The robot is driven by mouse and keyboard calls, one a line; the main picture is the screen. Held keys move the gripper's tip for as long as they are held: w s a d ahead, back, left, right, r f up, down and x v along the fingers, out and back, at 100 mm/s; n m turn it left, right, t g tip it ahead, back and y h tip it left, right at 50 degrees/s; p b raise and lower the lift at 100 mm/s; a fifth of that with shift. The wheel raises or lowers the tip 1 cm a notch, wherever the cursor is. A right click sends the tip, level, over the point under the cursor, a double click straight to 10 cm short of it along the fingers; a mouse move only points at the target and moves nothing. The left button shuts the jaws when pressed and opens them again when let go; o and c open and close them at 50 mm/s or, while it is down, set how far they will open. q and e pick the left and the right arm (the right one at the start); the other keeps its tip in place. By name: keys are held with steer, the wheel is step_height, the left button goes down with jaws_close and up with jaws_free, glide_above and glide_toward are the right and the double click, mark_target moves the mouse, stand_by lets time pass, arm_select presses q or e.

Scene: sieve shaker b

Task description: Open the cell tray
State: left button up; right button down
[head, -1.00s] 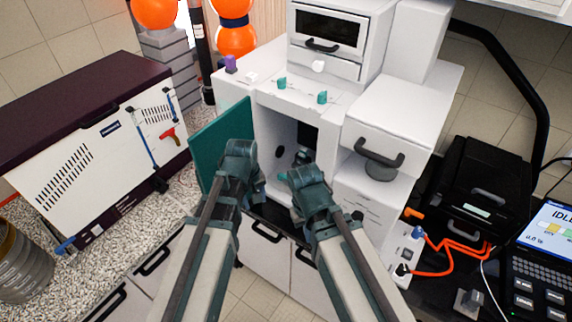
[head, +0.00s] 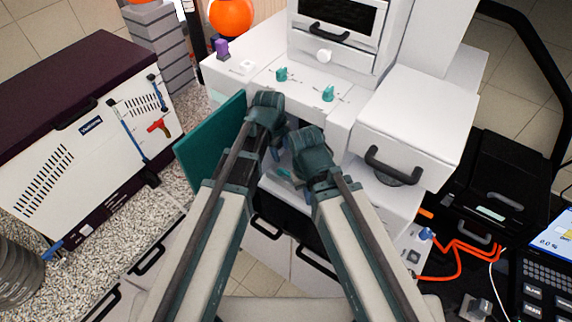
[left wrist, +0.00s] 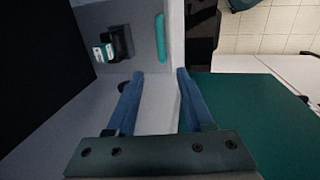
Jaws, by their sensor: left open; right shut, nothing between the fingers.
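The white machine (head: 280,98) stands ahead with its teal door (head: 212,140) swung open to the left. My left gripper (head: 279,150) is open at the compartment mouth, just right of the door. In the left wrist view its blue fingers (left wrist: 160,75) are apart with nothing between them. Beyond the fingertips is a pale panel (left wrist: 120,20) with an upright teal strip (left wrist: 160,38), which may be the cell tray's handle. I cannot tell the tray's outline. My right gripper (head: 290,170) is shut and empty, lower and to the right; my arms hide most of the compartment.
A black fitting with a pale label (left wrist: 108,46) sits left of the teal strip. The open door (left wrist: 250,120) fills the wrist view's lower right. A white drawer box with a black handle (head: 398,165) juts out right of the compartment. A white chest (head: 85,140) stands at left.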

mark_target(286, 172)
arm_select(q)
steer(key=f+b, duration=0.4)
steer(key=w+d+f+b, duration=0.1)
steer(key=f+b, duration=0.4)
steer(key=w+f+b, duration=0.1)
steer(key=f+b, duration=0.3)
steer(key=shift+d+f+b, duration=0.25)
steer(key=shift+f+b, duration=0.05)
steer(key=shift+r, duration=0.1)
steer(key=shift+c, duration=0.3)
jaws_close()
stand_by(0.9)
